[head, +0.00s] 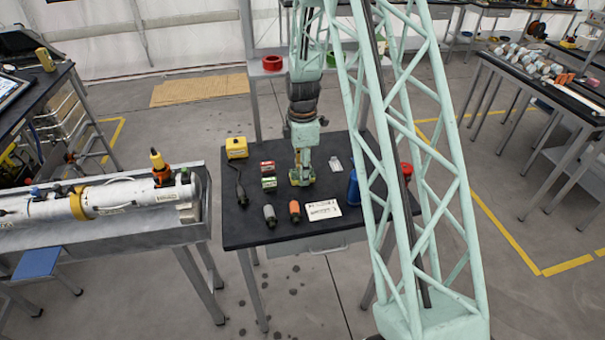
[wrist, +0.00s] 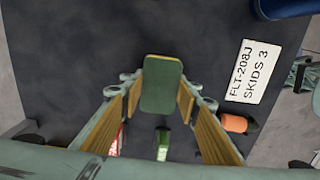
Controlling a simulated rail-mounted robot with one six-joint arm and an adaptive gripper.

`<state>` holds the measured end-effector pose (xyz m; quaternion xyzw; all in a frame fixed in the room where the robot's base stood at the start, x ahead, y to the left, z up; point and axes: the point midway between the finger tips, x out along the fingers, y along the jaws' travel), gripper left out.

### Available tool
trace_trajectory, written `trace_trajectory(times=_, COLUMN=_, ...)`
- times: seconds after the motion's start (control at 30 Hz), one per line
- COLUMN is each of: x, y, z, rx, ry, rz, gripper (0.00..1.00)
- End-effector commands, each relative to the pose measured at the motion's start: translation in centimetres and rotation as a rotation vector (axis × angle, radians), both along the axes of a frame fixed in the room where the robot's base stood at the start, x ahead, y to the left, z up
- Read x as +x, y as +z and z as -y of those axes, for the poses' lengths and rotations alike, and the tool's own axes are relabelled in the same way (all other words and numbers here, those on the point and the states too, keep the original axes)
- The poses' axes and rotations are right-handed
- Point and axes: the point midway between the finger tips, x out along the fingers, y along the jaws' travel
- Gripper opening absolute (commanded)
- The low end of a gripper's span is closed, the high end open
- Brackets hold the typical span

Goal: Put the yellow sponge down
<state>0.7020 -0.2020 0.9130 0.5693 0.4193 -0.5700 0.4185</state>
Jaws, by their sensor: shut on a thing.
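The yellow sponge (wrist: 162,78) shows in the wrist view as a small block with a dark green face and a thin yellow edge. It sits between the tips of my gripper (wrist: 160,98), which is shut on it. In the head view my gripper (head: 302,176) points down over the middle of the black table (head: 235,225), with a little yellow at its tips. I cannot tell whether the sponge touches the table top.
A red box (head: 267,167), green box (head: 269,183), grey cylinder (head: 270,215) and orange cylinder (head: 294,210) stand left of and in front of my gripper. A white label card (head: 323,209) and blue cylinder (head: 353,188) are right. A yellow box (head: 236,147) sits back left.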

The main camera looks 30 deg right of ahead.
Motion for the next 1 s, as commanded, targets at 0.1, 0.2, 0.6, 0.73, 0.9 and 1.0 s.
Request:
trace_trajectory(times=0.1, x=-0.01, y=0.02, z=0.0, rx=0.0, ry=0.0, rz=0.0, gripper=0.14)
trace_trajectory(times=0.2, x=-0.01, y=-0.12, z=0.0, rx=0.0, ry=0.0, rz=0.0, gripper=0.14)
trace_trajectory(times=0.6, x=-0.01, y=-0.26, z=0.0, rx=0.0, ry=0.0, rz=0.0, gripper=0.43)
trace_trajectory(times=0.73, x=-0.01, y=-0.26, z=0.0, rx=0.0, ry=0.0, rz=0.0, gripper=0.43)
trace_trajectory(times=0.9, x=-0.01, y=-0.09, z=0.0, rx=0.0, ry=0.0, rz=0.0, gripper=0.43)
trace_trajectory(times=1.0, x=0.0, y=0.21, z=0.0, rx=0.0, ry=0.0, rz=0.0, gripper=0.43)
